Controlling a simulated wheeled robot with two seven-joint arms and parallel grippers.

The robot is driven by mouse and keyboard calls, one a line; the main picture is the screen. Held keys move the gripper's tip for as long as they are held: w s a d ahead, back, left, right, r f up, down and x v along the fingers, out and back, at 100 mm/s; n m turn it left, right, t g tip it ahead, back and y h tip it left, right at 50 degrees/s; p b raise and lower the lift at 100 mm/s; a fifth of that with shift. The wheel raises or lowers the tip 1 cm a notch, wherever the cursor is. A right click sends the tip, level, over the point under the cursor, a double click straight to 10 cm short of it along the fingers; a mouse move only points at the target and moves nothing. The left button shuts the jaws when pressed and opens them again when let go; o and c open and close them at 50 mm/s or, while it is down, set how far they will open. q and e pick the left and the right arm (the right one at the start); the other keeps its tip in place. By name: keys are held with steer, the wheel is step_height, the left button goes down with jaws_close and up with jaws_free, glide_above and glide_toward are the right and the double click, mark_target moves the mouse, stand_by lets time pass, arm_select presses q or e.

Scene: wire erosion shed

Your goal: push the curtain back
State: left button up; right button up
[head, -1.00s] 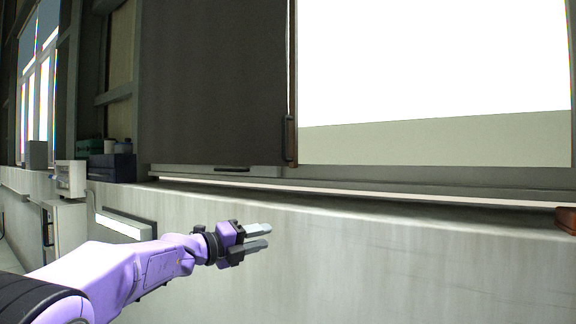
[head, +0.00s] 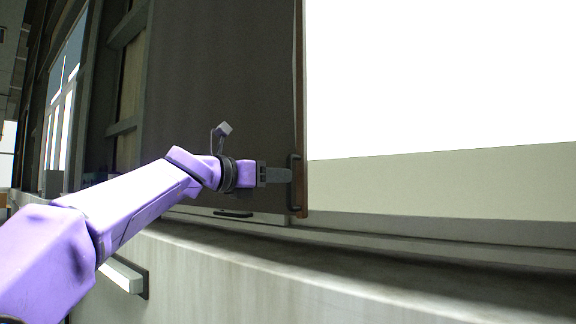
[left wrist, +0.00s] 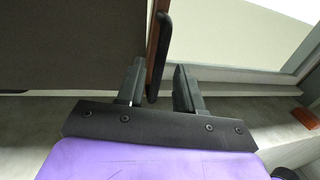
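The curtain (head: 235,80) is a dark panel left of the bright opening, with a brown edge strip (head: 301,110). A black handle (head: 297,163) stands upright near that edge. In the left wrist view the curtain (left wrist: 70,40) fills the upper left. My left gripper (head: 288,175) is at the handle in the head view. In the left wrist view, my left gripper (left wrist: 159,85) is open, its fingers either side of the handle (left wrist: 158,60). Small gaps seem to show beside the handle; contact is unclear. My right gripper is out of view.
A pale ledge (head: 400,280) runs below the curtain and opening. A bright opening (head: 440,90) lies right of the curtain. A reddish-brown block (left wrist: 306,118) shows at right in the left wrist view. A windowed wall (head: 62,100) stands at far left.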

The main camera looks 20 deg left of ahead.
mark_target(289, 202)
arm_select(q)
steer(key=p+x, duration=0.1)
steer(key=x, duration=0.3)
steer(key=shift+w+d+f, duration=0.1)
steer(key=shift+w+d, duration=0.05)
steer(key=shift+w, duration=0.15)
steer(key=shift+s, duration=0.1)
